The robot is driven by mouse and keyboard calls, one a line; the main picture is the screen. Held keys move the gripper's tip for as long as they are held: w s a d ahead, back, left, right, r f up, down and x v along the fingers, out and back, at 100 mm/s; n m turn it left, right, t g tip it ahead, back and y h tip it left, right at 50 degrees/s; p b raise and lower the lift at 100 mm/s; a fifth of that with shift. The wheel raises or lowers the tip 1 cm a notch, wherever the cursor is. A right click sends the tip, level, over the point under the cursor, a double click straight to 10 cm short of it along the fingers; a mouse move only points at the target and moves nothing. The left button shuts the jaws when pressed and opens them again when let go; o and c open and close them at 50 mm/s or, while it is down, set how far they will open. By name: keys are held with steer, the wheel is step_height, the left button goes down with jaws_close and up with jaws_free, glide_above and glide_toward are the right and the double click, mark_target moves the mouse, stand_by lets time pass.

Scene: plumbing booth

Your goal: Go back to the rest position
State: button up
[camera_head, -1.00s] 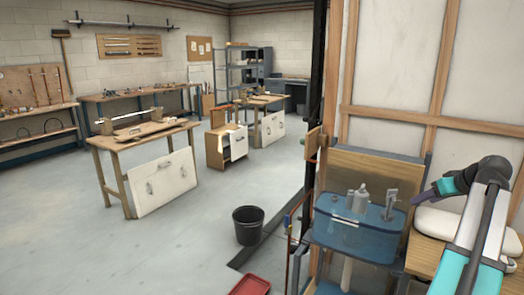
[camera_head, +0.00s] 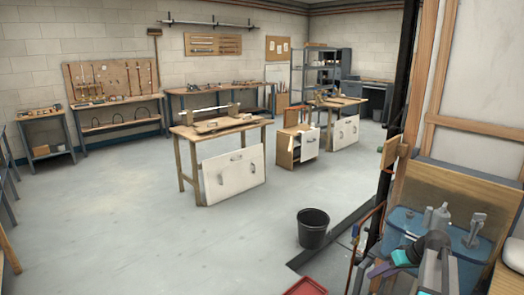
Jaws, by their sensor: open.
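My arm shows at the lower right, folded over in front of the blue basin (camera_head: 405,222). A pale bottle (camera_head: 440,218) and a grey tap (camera_head: 474,229) stand at the basin behind my arm. My arm hides part of the basin.
A black bucket (camera_head: 312,229) stands on the floor left of the booth, with a red tray (camera_head: 304,287) at the bottom edge. A wooden workbench (camera_head: 190,133) stands mid-room. The grey floor at left and centre is clear. A wooden stud wall (camera_head: 470,125) bounds the right.

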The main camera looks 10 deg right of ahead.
steer(key=s+a+f+n+g, duration=0.1)
steer(key=s+a+f+g, duration=0.3)
steer(key=a+f, duration=0.9)
steer(key=s+a+f+n+g, duration=0.15)
steer(key=s+a+f, duration=0.45)
steer(key=a+f, duration=0.8)
steer(key=s+a+f+g+h, duration=0.1)
steer(key=s+a+f+g, duration=0.2)
steer(key=s, duration=0.4)
steer(key=s+a+f+g, duration=0.1)
steer(key=s+a+f, duration=0.25)
steer(key=s, duration=0.45)
steer(key=s+a+f+g+h, duration=0.1)
steer(key=s+a+f, duration=0.2)
steer(key=s+a, duration=0.3)
steer(key=s+d+m+h, duration=0.2)
steer(key=s+d+m, duration=0.1)
steer(key=s+d, duration=0.1)
steer(key=shift+d+f, duration=0.25)
steer(key=shift+d, duration=0.25)
steer(key=shift+m, duration=0.25)
